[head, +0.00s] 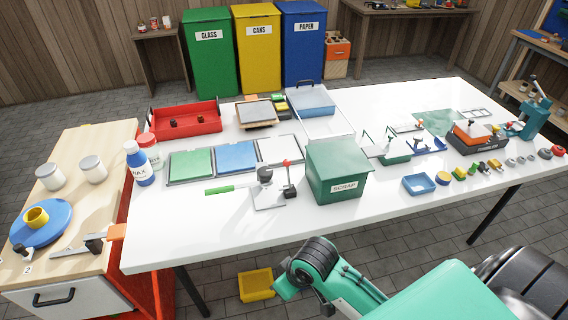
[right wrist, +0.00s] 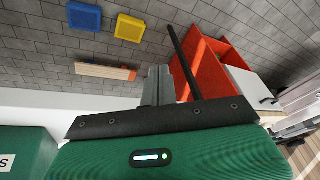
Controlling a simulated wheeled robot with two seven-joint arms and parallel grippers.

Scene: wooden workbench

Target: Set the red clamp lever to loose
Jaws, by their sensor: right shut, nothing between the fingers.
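The red clamp lever (head: 287,163) stands roughly upright at the right side of a small grey clamp (head: 265,187) near the front middle of the white bench. Its red knob is at the top of a dark stem. My right gripper (right wrist: 160,73) is shut and empty in the right wrist view, over the floor side. In the head view my right arm comes in at the bottom, short of the bench's front edge and apart from the lever. The lever does not show in the right wrist view. My left gripper is in neither view.
The green scrap bin (head: 338,172) stands close to the right of the lever. Green, blue and white trays (head: 237,158) lie behind the clamp. A blue tray (head: 419,184) and small parts are farther right. The bench left of the green bar is clear.

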